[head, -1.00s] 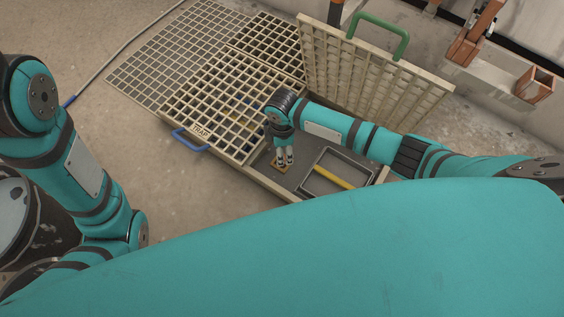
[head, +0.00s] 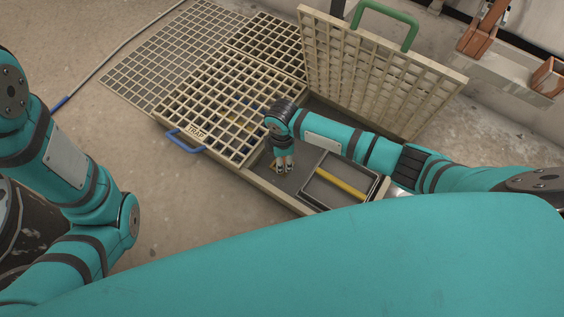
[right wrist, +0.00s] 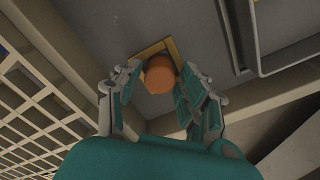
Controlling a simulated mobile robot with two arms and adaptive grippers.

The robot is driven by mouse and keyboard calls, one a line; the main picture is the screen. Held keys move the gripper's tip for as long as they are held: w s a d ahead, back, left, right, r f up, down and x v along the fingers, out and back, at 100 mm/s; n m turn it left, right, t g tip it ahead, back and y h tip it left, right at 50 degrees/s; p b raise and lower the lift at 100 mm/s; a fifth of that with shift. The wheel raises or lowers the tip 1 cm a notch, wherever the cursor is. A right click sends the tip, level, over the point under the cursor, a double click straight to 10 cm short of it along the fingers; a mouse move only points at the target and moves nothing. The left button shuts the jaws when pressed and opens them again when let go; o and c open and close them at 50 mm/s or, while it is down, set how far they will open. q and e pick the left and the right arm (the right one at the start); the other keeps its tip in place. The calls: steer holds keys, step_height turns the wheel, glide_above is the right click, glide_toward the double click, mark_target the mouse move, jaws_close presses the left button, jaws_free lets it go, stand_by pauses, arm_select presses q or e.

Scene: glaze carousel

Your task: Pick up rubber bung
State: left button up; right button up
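The rubber bung, an orange faceted plug (right wrist: 160,76), stands in a small yellow square frame (right wrist: 171,44) on the grey pit floor. My right gripper (right wrist: 162,84) points down over it, its fingers open on either side. The left finger looks close to the bung and the right one stands further off; I cannot tell whether either touches. In the head view my right gripper (head: 283,167) is low in the open pit and hides the bung. Only part of my left arm shows at the left; its gripper is out of view.
A tray with a yellow bar (head: 341,183) lies right of the gripper. A raised grate lid with a green handle (head: 388,20) stands behind my arm. A closed grate with a blue handle (head: 186,142) and a TRAP label lies left. Pit walls surround the gripper closely.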

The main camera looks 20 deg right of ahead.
jaws_close()
